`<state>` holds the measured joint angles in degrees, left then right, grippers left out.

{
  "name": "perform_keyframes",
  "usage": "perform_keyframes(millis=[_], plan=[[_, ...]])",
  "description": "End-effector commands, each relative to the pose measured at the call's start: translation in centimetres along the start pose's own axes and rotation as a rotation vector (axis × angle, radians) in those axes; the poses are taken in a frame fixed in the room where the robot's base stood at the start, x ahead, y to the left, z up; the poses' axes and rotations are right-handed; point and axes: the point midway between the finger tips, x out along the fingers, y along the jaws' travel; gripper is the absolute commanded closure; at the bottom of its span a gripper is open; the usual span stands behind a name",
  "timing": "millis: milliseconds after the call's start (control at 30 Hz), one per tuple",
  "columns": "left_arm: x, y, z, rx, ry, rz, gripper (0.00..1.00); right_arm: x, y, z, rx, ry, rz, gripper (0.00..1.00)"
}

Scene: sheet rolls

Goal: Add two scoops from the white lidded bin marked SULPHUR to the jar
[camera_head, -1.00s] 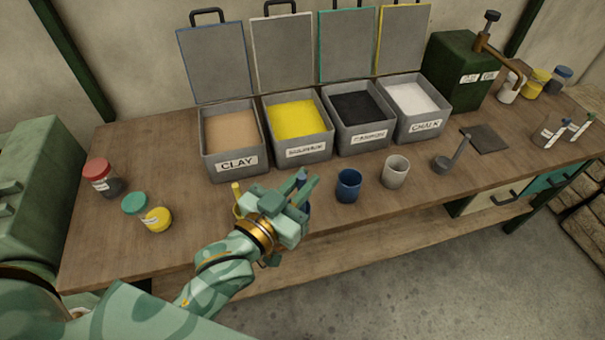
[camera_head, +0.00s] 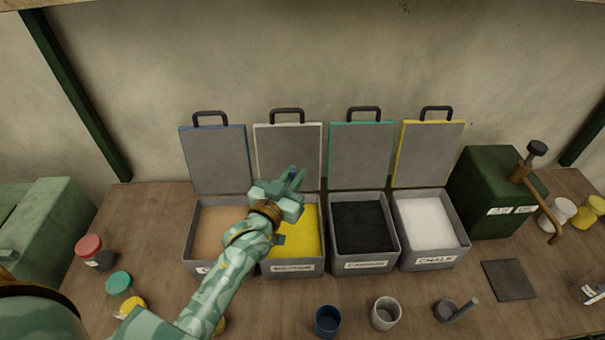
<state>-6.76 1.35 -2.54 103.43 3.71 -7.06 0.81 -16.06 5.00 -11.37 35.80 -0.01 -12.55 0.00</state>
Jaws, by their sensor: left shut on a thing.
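The white lidded bin marked SULPHUR (camera_head: 292,268) stands open, its white-edged lid (camera_head: 288,150) raised behind it. Yellow powder (camera_head: 308,232) fills it. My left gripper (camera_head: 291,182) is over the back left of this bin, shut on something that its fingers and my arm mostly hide. A small grey-blue piece shows against the powder below the gripper; I cannot tell what it is. A jar with a teal lid (camera_head: 119,282) and yellow contents stands at the front left, partly behind my arm. I cannot tell which jar is meant. My right gripper is not in view.
Open bins of clay (camera_head: 215,219), black powder (camera_head: 362,228) and chalk (camera_head: 428,222) flank it. A blue cup (camera_head: 328,321), a pale cup (camera_head: 385,314) and a grey handled cup (camera_head: 455,311) stand in front. A red-lidded jar (camera_head: 90,247) is left, a green dispenser (camera_head: 497,190) right.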

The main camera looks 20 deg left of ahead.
Motion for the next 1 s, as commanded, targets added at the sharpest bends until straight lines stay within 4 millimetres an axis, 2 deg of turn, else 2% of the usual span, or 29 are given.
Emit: perform_keyframes(millis=[167,333,500,667,800,1000], plan=[[0.0,0.0,1.4,0.000,0.002,0.000,1.00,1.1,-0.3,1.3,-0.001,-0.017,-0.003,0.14],[0.0,0.0,4.2,0.000,0.000,0.000,1.00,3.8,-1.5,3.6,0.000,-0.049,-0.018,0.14],[0.0,0.0,7.3,-0.001,-0.002,0.000,1.00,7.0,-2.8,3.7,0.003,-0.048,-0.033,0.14],[0.0,0.0,10.0,0.000,-0.001,0.000,1.00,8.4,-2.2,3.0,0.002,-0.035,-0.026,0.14],[0.0,0.0,12.4,0.000,-0.001,0.001,1.00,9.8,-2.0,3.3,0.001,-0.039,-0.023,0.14],[0.0,0.0,14.6,0.000,0.001,0.001,1.00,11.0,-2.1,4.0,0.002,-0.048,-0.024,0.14]])
